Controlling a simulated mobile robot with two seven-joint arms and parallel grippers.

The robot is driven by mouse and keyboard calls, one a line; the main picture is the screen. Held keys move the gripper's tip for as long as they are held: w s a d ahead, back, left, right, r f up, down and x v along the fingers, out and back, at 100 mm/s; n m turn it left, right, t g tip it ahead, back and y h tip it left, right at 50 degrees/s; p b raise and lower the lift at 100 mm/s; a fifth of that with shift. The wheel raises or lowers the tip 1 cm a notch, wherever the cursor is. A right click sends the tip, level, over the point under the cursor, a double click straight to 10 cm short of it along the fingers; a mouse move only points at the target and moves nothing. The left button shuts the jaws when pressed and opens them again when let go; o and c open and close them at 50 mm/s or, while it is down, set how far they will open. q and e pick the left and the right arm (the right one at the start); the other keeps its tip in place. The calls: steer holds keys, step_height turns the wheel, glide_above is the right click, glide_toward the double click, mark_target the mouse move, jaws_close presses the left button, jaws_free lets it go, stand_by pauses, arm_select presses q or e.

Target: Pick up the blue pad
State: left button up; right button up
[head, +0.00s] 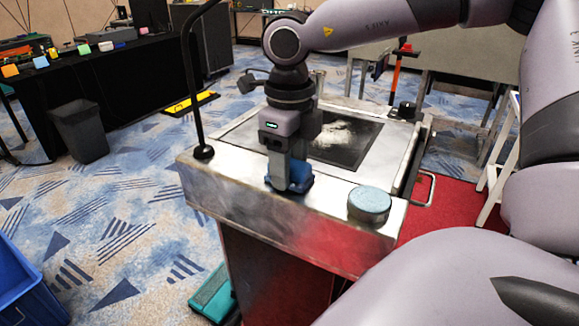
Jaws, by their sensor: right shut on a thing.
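The blue pad (301,176) is at the front of the metal cart top, partly hidden behind the fingers of my right gripper (285,183). My right gripper points down and is shut on the blue pad. The pad is at or just above the metal surface; I cannot tell whether it touches. My left gripper is not in view.
A round tin with a pale blue top (370,203) stands right of the gripper on the metal cart (235,190). A thin black post (194,90) rises at the cart's left corner. A dark panel with a pale patch (345,138) lies behind the gripper.

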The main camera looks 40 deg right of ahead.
step_height(320, 180, up, 20)
steer(key=p, duration=0.1)
stand_by(0.5)
steer(key=shift+o, duration=0.4)
steer(key=s+d+f, duration=0.5)
steer(key=s, duration=0.3)
steer(key=s+f+b, duration=0.1)
steer(key=f, duration=0.3)
steer(key=s+a+f+b, duration=0.1)
steer(key=s+f+b, duration=0.1)
steer(key=f, duration=0.1)
steer(key=s+f+b, duration=0.1)
steer(key=s+f, duration=0.1)
steer(key=f, duration=0.2)
steer(key=shift+a+f, duration=0.15)
steer(key=shift+f, duration=0.15)
steer(key=shift+f+b, duration=0.35)
steer(key=shift+b, duration=0.05)
